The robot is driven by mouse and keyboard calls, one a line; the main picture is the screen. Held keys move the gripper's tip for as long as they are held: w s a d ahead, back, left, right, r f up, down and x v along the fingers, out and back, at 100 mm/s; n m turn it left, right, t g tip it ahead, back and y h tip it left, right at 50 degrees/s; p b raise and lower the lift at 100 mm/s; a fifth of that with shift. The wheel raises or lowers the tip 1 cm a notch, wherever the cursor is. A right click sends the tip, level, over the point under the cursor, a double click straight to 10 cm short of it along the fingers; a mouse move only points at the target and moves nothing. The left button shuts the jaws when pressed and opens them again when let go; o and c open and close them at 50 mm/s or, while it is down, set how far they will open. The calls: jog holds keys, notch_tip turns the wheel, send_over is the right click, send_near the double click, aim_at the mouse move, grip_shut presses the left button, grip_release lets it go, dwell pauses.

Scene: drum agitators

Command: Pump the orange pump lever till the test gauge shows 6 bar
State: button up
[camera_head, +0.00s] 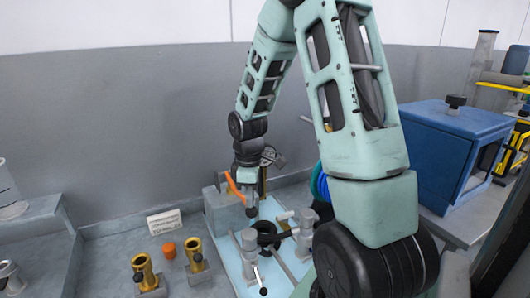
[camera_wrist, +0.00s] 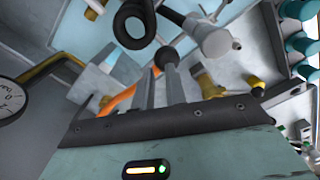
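The orange pump lever (camera_head: 235,188) slants down from a grey block at the back of the light-blue plate and ends in a dark knob. My gripper (camera_head: 250,206) is at the lever's knob end. In the wrist view the lever (camera_wrist: 122,99) runs behind my near finger, with the knob (camera_wrist: 168,56) at the fingertips. My gripper (camera_wrist: 160,76) looks closed on the lever there, its fingers close together. The test gauge (camera_wrist: 9,99) is cut off at the left edge of the wrist view; its white dial shows partly, and I cannot read the pressure.
Grey fittings with a black ring (camera_head: 266,230) stand on the light-blue plate (camera_head: 222,226) in front of my gripper. Two brass fittings (camera_head: 143,268) and an orange cap (camera_head: 169,250) sit to the left near a label. A blue box (camera_head: 455,140) stands at right. A grey wall is behind.

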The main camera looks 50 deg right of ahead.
notch_tip(320, 180, up, 10)
jog(key=p, duration=0.8)
jog(key=shift+w+d+r, duration=0.15)
jog(key=shift+w, duration=0.1)
jog(key=f+b, duration=0.2)
jog(key=f, duration=0.2)
jog(key=f+b, duration=0.3)
jog(key=f, duration=0.1)
jog(key=f+b, duration=0.3)
jog(key=f, duration=0.2)
jog(key=shift+s+f, duration=0.1)
jog(key=shift+s, duration=0.2)
notch_tip(320, 180, up, 13)
jog(key=p, duration=1.2)
jog(key=shift+w, duration=0.35)
jog(key=shift+d, duration=0.1)
